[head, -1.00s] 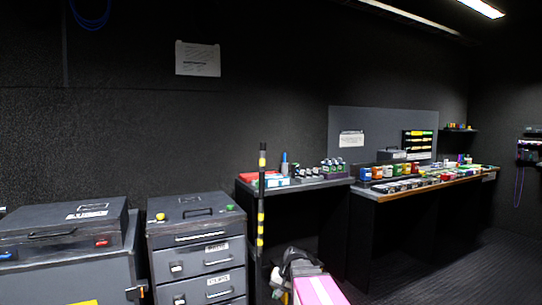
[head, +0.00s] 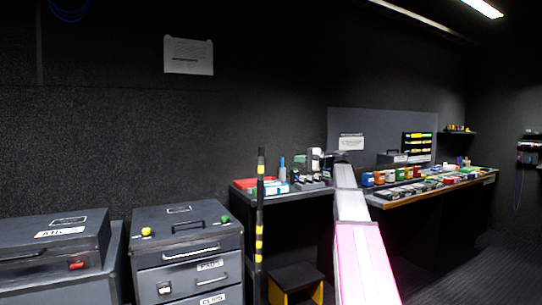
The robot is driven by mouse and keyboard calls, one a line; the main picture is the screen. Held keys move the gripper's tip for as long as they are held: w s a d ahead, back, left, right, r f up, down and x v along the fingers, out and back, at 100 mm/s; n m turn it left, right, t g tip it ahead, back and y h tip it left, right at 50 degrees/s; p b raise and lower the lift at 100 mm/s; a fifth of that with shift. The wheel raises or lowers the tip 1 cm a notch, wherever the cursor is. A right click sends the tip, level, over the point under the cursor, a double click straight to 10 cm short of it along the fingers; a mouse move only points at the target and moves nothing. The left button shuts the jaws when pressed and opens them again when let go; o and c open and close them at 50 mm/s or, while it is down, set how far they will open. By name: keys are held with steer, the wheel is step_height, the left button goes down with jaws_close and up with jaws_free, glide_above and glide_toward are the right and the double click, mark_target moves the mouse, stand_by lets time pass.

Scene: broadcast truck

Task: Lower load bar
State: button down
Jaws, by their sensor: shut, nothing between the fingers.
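The load bar (head: 260,220) is a thin upright black pole with yellow bands, standing in front of the left end of the workbench, right of the drawer cabinet. Its lower end runs out of the bottom of the view. My gripper (head: 314,160) is at the far end of my raised arm, to the right of the bar's top and apart from it in the picture. It appears small against the bench items, and its fingers are hard to make out. It is shut and holds nothing.
A drawer cabinet (head: 188,257) and a dark case (head: 52,245) stand at the left. The workbench (head: 430,185) carries several small coloured items. A black and yellow step stool (head: 296,278) sits under the bench. Floor at right (head: 470,275) is clear.

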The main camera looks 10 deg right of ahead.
steer(key=s+a+r+x, duration=0.1)
steer(key=s+x, duration=0.1)
steer(key=x, duration=1)
steer(key=shift+a+r, duration=0.25)
steer(key=shift+r, duration=0.1)
steer(key=shift+a, duration=0.1)
